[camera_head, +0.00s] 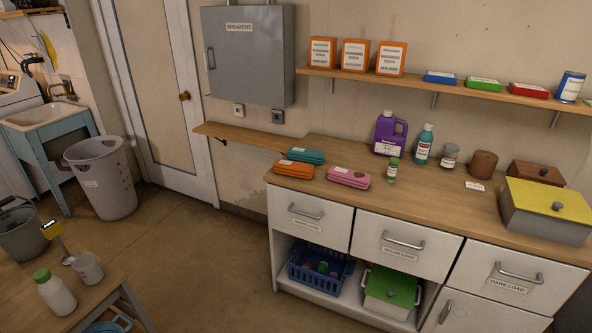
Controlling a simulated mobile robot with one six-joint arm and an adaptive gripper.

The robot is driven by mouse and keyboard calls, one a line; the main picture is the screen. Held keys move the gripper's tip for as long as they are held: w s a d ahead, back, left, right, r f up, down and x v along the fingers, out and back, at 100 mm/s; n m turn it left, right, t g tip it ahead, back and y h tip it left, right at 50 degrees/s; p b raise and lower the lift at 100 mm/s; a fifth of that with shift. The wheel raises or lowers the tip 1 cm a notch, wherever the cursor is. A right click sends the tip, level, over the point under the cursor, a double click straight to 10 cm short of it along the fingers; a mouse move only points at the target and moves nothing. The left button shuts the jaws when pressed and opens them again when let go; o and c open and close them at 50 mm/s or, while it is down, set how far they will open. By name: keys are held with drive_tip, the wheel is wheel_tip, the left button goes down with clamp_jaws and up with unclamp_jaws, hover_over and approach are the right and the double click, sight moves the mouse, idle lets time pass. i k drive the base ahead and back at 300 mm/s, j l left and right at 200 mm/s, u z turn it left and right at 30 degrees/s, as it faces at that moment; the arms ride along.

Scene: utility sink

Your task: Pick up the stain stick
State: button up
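I cannot tell for sure which item is the stain stick; the labels are too small to read. On the wooden counter (435,208) a small bottle with a green cap (392,171) stands upright behind the pink case (349,178). A purple jug (389,133), a teal bottle (423,146), a grey-lidded jar (450,156) and a brown canister (482,164) stand behind it. A small white-and-red flat item (475,185) lies in front of the canister. My gripper is not in view.
Teal (306,155) and orange (293,170) cases lie at the counter's left; a yellow-lidded box (546,218) stands at the right. Above is a shelf (450,85) of boxes. A low table (90,288) is at lower left. Floor between it and the drawers is clear.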

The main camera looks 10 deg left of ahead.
sight(393, 164)
drive_tip(key=i+j+z, duration=0.45)
drive_tip(key=j+z, duration=0.15)
drive_tip(key=z, duration=0.15)
drive_tip(key=i+j+z, duration=0.2)
drive_tip(key=j+z, duration=0.55)
drive_tip(key=i+j, duration=0.1)
drive_tip(key=j, duration=0.3)
drive_tip(key=i+j, duration=0.15)
drive_tip(key=j, duration=0.25)
drive_tip(key=i+j, duration=0.1)
drive_tip(key=j, duration=0.3)
drive_tip(key=i+j, duration=0.1)
drive_tip(key=j, duration=0.25)
drive_tip(key=i+j, duration=0.1)
drive_tip(key=j, duration=0.3)
drive_tip(key=i+j+z, duration=0.1)
drive_tip(key=j, duration=0.3)
